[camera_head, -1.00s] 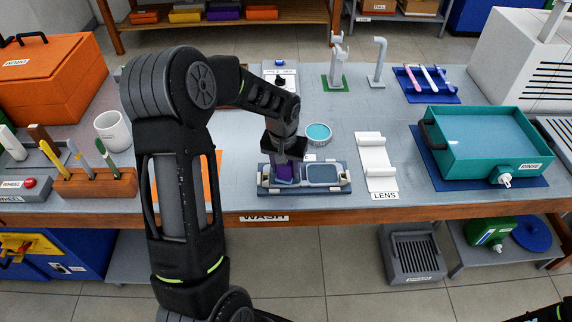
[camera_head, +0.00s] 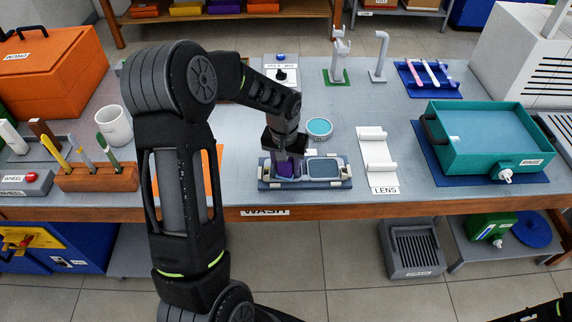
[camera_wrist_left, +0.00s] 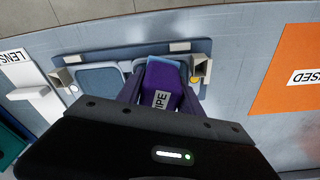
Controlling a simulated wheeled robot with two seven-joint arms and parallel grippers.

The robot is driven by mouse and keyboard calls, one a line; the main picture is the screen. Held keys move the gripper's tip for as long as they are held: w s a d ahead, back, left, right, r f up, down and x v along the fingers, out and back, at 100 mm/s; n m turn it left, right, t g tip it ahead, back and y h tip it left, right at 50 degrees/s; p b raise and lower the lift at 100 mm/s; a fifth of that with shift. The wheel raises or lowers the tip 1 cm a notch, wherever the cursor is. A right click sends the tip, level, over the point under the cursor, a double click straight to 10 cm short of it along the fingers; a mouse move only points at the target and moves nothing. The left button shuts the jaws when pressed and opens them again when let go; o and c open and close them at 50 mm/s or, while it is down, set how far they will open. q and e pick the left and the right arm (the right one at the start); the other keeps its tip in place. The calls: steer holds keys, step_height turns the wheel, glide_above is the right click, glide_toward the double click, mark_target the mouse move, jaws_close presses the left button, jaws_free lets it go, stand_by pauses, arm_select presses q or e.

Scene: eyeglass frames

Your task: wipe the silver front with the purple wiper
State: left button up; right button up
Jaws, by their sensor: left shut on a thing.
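The purple wiper (camera_head: 287,169) is in my left gripper (camera_head: 286,150), which is shut on it and points down. In the left wrist view the wiper (camera_wrist_left: 160,84) is a purple block with a blue end and a white label. It is over one lens opening of the silver front and hides most of that side; I cannot tell whether it touches. The silver front (camera_head: 323,158) lies flat in a blue-grey holder (camera_head: 262,184) near the table's front edge. Its other opening, with a grey-blue fill, is uncovered. Only a bit of my right arm shows at the lower right.
A white lens stand (camera_head: 378,160) is right of the holder, and a round teal dish (camera_head: 319,127) is behind it. An orange mat (camera_head: 212,172) lies to the left, partly behind my arm. A teal rinse tank (camera_head: 483,150) stands at the right.

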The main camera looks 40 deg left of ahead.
arm_select(q)
step_height(320, 180, up, 3)
steer(key=shift+s+d+f+p, duration=0.1)
steer(key=shift+d+f+p, duration=0.1)
steer(key=shift+p, duration=0.5)
steer(key=shift+a+r+p, duration=0.2)
steer(key=shift+r+p, duration=0.3)
steer(key=shift+r, duration=0.1)
steer(key=shift+r+p, duration=1.25)
steer(key=shift+r, duration=0.85)
